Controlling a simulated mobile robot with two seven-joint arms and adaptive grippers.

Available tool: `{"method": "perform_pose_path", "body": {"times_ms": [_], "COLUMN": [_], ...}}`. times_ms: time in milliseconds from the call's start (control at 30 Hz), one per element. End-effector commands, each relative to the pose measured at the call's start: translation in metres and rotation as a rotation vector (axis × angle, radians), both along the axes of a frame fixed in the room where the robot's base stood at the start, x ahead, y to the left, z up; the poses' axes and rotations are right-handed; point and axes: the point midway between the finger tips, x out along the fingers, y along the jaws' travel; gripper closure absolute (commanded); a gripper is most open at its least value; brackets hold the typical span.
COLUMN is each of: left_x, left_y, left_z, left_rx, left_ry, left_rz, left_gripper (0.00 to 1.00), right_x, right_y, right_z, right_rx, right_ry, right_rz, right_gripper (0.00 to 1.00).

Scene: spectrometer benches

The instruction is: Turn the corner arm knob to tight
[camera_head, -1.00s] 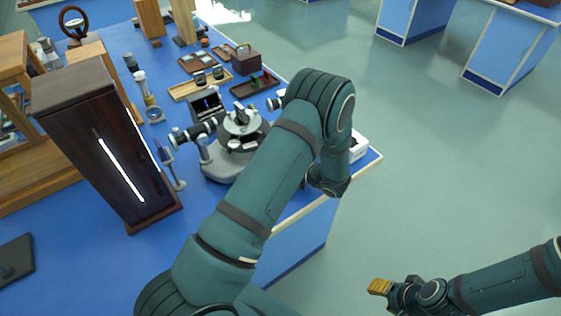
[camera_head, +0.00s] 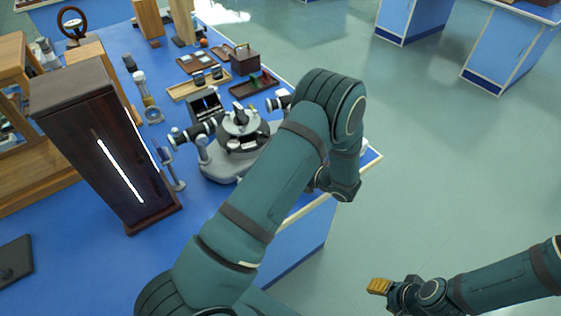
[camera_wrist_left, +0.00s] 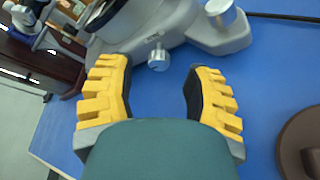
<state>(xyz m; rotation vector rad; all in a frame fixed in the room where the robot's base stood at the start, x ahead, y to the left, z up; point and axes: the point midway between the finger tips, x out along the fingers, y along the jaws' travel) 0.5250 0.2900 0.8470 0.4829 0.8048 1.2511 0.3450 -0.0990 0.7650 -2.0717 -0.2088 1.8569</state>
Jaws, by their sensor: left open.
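A grey spectrometer (camera_head: 222,165) with a round table and tubes stands on the blue bench, partly hidden behind my left arm in the head view. In the left wrist view its grey base (camera_wrist_left: 190,30) shows a small silver knob (camera_wrist_left: 158,58) on its near side and a larger silver knob (camera_wrist_left: 220,11) to the right. I cannot tell for certain which is the corner arm knob. My left gripper (camera_wrist_left: 158,80) is open, its yellow fingers spread either side of the small knob's line, apart from it. My right gripper (camera_head: 380,286) is low at the right, away from the bench; its opening is unclear.
A tall dark lamp housing (camera_head: 100,150) with a bright slit stands left of the spectrometer. Trays (camera_head: 200,84) and a brown box (camera_head: 245,60) lie behind it. A brown round object (camera_wrist_left: 300,145) is at the wrist view's right. Blue bench surface is clear between.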

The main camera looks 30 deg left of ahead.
Motion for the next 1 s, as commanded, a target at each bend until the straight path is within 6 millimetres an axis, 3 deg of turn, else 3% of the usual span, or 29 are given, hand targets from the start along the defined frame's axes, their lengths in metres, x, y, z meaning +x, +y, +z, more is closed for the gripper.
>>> {"method": "perform_pose_path", "body": {"times_ms": [200, 400, 1000], "left_x": [-0.002, -0.004, -0.004], "left_y": [-0.03, -0.043, -0.045], "left_z": [0.01, 0.015, 0.016], "left_rx": [0.004, 0.005, 0.007], "left_ry": [-0.004, -0.005, -0.006], "left_rz": [-0.001, 0.001, 0.003], "left_gripper": [0.46, 0.46, 0.46], "right_x": [0.0, 0.0, 0.0], "right_y": [0.0, 0.0, 0.0], "right_z": [0.0, 0.0, 0.0], "right_rx": [0.0, 0.0, 0.0], "right_ry": [0.0, 0.0, 0.0], "right_rz": [0.0, 0.0, 0.0], "right_gripper": [0.53, 0.53, 0.53]}}
